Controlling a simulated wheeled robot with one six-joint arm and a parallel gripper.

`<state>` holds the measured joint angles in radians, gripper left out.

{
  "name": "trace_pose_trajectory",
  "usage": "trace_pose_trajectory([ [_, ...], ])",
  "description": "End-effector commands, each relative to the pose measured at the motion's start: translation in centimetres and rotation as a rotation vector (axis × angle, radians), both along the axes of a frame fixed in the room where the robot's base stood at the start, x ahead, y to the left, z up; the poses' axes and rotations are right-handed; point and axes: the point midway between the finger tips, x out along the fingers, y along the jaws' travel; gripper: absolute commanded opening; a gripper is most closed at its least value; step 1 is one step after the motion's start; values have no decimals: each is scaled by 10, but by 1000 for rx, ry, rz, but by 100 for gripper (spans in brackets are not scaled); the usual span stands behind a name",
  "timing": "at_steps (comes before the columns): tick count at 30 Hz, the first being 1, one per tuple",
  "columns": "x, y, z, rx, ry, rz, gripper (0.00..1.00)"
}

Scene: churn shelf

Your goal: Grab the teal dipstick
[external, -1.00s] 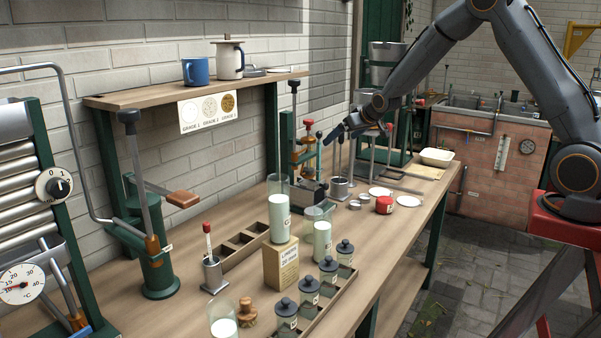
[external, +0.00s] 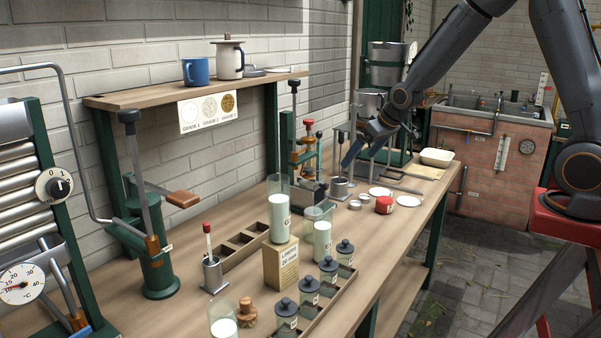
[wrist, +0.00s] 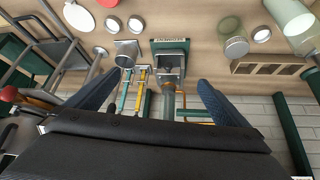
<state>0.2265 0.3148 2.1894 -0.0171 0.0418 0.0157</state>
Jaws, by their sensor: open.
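The teal dipstick (wrist: 123,96) shows in the wrist view as a thin teal strip beside a yellow stick (wrist: 141,79). It lies between my fingers in the picture, nearer the left one, and apart from it as far as I can see. My gripper (wrist: 160,78) is open and empty. In the external view my gripper (external: 367,142) hangs over the far part of the bench, near several upright rods and a metal cup (external: 340,188).
A green press stand (external: 286,150) stands left of my gripper. A red tin (external: 384,205) and white dishes (external: 381,192) lie on the bench to its right. A wire rack (wrist: 35,45) is at the left in the wrist view. Jars and a box (external: 281,262) stand nearer the camera.

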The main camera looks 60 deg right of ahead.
Motion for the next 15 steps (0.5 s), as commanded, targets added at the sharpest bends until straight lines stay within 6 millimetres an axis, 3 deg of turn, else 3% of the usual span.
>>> trace_pose_trajectory([
  [1, -24, 26, -14, 12, 56, 33, 100],
  [6, -114, 88, -47, 41, 249, 126, 100],
  [12, -197, 125, -71, 54, 413, 199, 100],
  [14, -211, 130, -74, 55, 439, 210, 100],
  [15, -218, 132, -76, 56, 453, 215, 93],
])
